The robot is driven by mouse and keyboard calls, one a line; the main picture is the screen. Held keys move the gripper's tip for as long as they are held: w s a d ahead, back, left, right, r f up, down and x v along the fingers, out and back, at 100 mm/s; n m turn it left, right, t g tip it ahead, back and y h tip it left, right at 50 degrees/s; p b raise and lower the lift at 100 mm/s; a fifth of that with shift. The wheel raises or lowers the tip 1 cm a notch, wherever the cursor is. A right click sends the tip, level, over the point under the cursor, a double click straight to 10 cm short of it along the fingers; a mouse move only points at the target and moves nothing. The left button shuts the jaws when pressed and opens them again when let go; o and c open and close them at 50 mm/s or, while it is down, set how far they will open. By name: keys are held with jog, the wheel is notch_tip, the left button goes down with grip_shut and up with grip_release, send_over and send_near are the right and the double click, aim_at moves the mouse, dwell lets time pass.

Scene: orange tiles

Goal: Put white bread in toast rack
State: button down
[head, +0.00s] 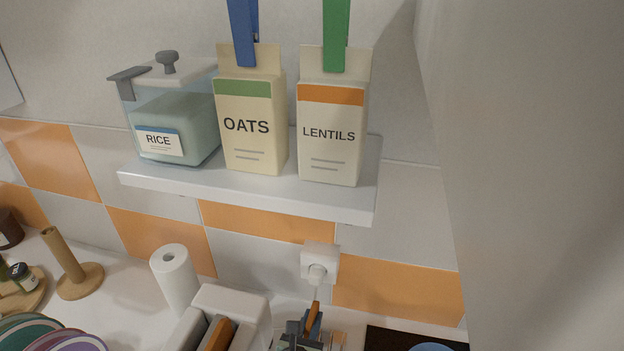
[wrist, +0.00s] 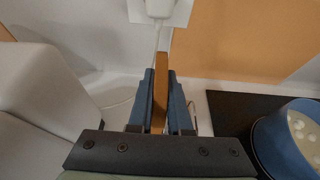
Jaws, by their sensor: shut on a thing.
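My gripper (wrist: 161,100) is shut on a thin brown-edged slice, which looks like the bread (wrist: 161,82), seen edge-on and upright between the two blue fingers. In the head view my gripper (head: 308,326) is at the bottom edge, with the slice's brown edge (head: 313,314) showing above the fingers. Its flat faces are hidden, so I cannot tell its crumb colour. I cannot make out a toast rack in either view.
A white toaster-like body (head: 236,300) with a brown slice (head: 217,336) in it stands just left of my gripper. A black surface (wrist: 228,108) with a blue pot (wrist: 272,140) lies to the right. A wall socket (head: 320,262) and shelf (head: 250,190) are behind. A paper roll (head: 175,283) stands left.

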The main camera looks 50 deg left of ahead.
notch_tip(320, 180, down, 4)
jog(key=shift+s+f+b, duration=0.1)
jog(key=shift+f+b, duration=0.05)
jog(key=shift+b, duration=0.85)
jog(key=shift+w+a+f, duration=0.15)
jog(key=shift+w+f, duration=0.05)
jog(key=shift+w, duration=0.05)
jog(key=c, duration=0.8)
grip_release()
jog(key=shift+f, duration=0.15)
jog(key=shift+c, duration=0.2)
jog(key=shift+r, duration=0.2)
jog(key=v, duration=1.2)
jog(key=shift+p, duration=0.45)
jog(key=shift+s+f, duration=0.1)
